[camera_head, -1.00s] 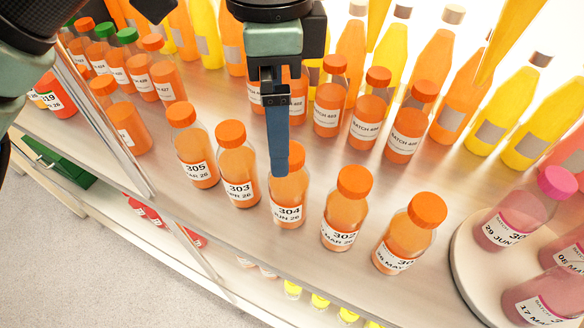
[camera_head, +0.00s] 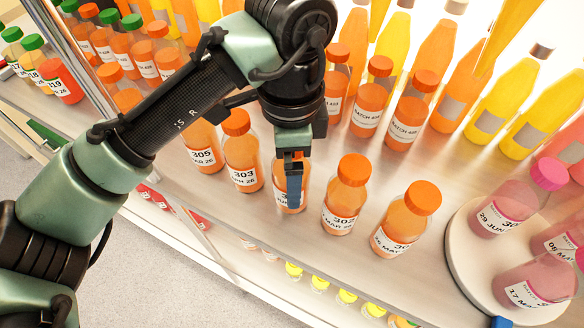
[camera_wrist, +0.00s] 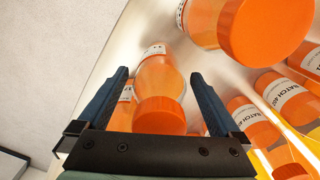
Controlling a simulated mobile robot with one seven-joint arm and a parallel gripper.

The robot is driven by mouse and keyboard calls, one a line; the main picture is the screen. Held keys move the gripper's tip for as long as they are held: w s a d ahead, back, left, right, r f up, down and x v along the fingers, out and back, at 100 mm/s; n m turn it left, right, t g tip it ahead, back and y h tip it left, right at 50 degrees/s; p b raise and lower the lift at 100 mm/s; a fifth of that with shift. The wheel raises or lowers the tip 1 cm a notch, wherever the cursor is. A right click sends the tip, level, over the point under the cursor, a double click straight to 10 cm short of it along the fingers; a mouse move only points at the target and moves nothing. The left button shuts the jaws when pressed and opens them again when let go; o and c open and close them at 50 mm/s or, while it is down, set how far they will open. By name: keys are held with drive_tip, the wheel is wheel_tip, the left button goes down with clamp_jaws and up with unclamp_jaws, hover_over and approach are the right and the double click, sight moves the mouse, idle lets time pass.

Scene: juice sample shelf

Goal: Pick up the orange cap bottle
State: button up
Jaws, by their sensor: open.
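Several orange juice bottles with orange caps stand in a front row on the shelf. One of them, bottle 304 (camera_head: 281,199), is mostly hidden behind my gripper (camera_head: 294,203) in the head view. In the wrist view an orange cap bottle (camera_wrist: 160,82) lies between the two blue fingers of my gripper (camera_wrist: 160,74), with its cap nearest the palm. The fingers are open, with one on each side of it; I cannot tell any contact. Bottle 303 (camera_head: 241,155) stands to the left, and bottle 302 (camera_head: 346,198) to the right.
Bottle 305 (camera_head: 205,150) and another orange cap bottle (camera_head: 407,222) stand further along the row. Several batch bottles (camera_head: 368,108) and tall bottles stand behind. A white round stand (camera_head: 468,268) with pink cap bottles is at right. The shelf's front edge is close.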

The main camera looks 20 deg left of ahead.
drive_tip(key=shift+f, duration=0.25)
clamp_jaws()
idle(0.3)
drive_tip(key=shift+r, duration=0.1)
wheel_tip(320, 180, up, 11)
drive_tip(key=shift+r, duration=0.1)
wheel_tip(320, 180, up, 3)
drive_tip(key=p, duration=0.4)
drive_tip(key=shift+f+b, duration=0.25)
drive_tip(key=shift+b, duration=0.1)
drive_tip(key=shift+f+b, duration=1.4)
drive_tip(key=shift+f, duration=0.1)
drive_tip(key=shift+s, duration=0.1)
